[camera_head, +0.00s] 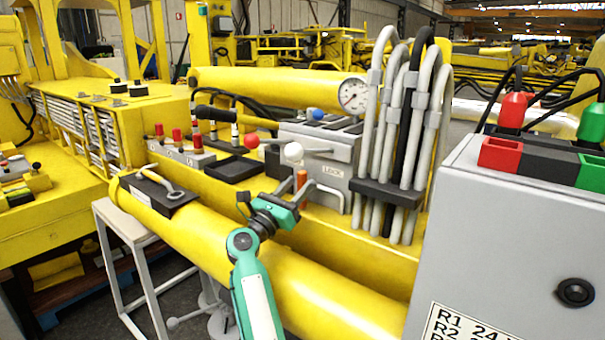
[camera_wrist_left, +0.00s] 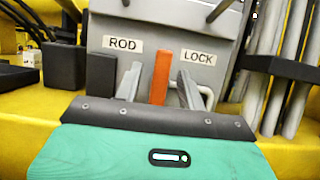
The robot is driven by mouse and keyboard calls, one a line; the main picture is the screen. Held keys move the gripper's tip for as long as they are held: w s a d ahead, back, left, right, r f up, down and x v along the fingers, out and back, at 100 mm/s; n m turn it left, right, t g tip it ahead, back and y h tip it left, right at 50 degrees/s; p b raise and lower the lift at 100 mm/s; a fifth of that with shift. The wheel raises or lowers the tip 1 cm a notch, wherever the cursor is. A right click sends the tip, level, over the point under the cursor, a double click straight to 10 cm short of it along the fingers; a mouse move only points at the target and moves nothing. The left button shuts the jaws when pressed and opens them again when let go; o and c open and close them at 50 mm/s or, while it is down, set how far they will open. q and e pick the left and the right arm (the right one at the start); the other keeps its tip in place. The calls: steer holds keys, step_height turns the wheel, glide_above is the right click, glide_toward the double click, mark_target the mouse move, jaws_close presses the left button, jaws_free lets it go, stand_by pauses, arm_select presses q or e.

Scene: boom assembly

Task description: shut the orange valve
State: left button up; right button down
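The orange valve (camera_head: 301,179) is an upright orange lever on the front of a grey block, low on the yellow machine. In the left wrist view it shows as an orange bar (camera_wrist_left: 160,78) standing upright between labels reading ROD and LOCK. My left gripper (camera_head: 298,189), green with grey fingers, is in front of the block. In the left wrist view its fingers (camera_wrist_left: 159,84) are apart, one on each side of the orange bar, with visible gaps. The lower end of the bar is hidden behind the gripper body. My right gripper is in neither view.
Grey and black hoses (camera_head: 408,130) rise right of the block. A red-knobbed lever (camera_head: 251,142) and a white-knobbed lever (camera_head: 293,152) stand above and left of the valve. A thick yellow cylinder (camera_head: 300,285) runs below, and a grey cabinet (camera_head: 530,240) stands at right.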

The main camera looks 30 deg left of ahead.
mark_target(299, 185)
arm_select(q)
steer(key=shift+p+x, duration=0.3)
steer(key=shift+x, duration=0.85)
steer(key=shift+w+d+r, duration=0.1)
steer(key=shift+w+r, duration=0.1)
steer(key=shift+w, duration=0.2)
jaws_close()
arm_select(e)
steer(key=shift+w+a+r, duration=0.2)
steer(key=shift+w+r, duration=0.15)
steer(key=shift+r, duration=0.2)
arm_select(q)
steer(key=shift+f, duration=0.1)
